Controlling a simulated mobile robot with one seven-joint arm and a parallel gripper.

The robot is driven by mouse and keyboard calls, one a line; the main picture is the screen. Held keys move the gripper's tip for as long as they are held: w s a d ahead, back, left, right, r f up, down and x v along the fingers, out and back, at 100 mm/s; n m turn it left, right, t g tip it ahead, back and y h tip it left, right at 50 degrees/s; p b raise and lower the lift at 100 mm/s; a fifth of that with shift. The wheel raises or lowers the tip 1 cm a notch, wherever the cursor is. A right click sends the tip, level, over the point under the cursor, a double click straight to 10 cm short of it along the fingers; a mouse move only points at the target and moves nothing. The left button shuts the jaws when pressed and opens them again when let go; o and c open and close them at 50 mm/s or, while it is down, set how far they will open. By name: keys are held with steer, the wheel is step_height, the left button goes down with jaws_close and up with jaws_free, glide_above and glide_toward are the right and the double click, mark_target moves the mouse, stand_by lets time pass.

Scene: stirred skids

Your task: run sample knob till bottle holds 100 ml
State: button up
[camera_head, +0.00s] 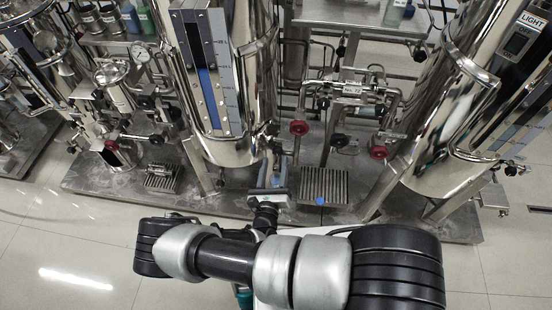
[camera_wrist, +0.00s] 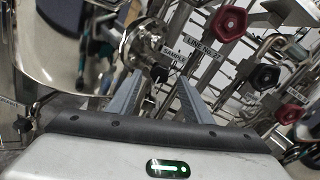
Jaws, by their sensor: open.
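My gripper (camera_wrist: 160,84) is open, with its two grey fingers apart and nothing visibly held. In the wrist view a small black knob (camera_wrist: 160,73) shows between and beyond the fingertips, just below a tag that seems to read SAMPLE (camera_wrist: 146,62). I cannot tell whether the fingers touch it. In the head view my gripper (camera_head: 271,178) is low in front of the middle tank (camera_head: 232,148), and its fingers hide the knob there. I cannot make out the sample bottle or its level in either view.
A grated pad (camera_head: 335,184) with a small blue cap-like item (camera_head: 320,201) lies right of my gripper. Another tank (camera_head: 440,150) stands right. The floor in front is clear.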

mark_target(277, 153)
steer(key=shift+w+d+b, duration=0.15)
steer(key=shift+w, duration=0.7)
steer(key=shift+w+d+b, duration=0.15)
steer(key=shift+w, duration=0.7)
steer(key=c, duration=1.1)
steer(key=shift+n, duration=0.3)
steer(key=shift+f+n, duration=0.1)
steer(key=shift+n, duration=2.7)
